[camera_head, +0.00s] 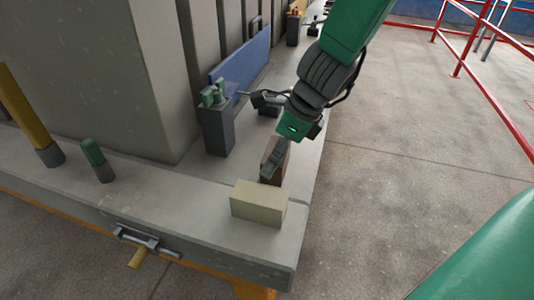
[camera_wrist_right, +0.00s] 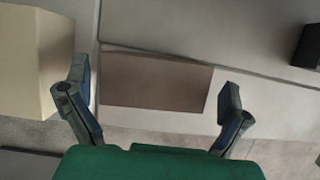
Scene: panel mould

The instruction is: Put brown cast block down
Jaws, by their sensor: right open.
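The brown cast block (camera_head: 275,159) stands on the grey ledge near its right edge, partly hidden behind my right gripper (camera_head: 270,172) in the head view. In the right wrist view the brown block (camera_wrist_right: 155,82) lies ahead of and between the two spread fingers of my right gripper (camera_wrist_right: 152,115). My left gripper is not in view.
A cream block (camera_head: 259,203) sits on the ledge (camera_head: 190,205) just in front of the brown block. A grey holder (camera_head: 216,130) with green-topped items stands behind to the left. A green-capped peg (camera_head: 96,160) is further left. A red railing (camera_head: 490,95) borders the floor at right.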

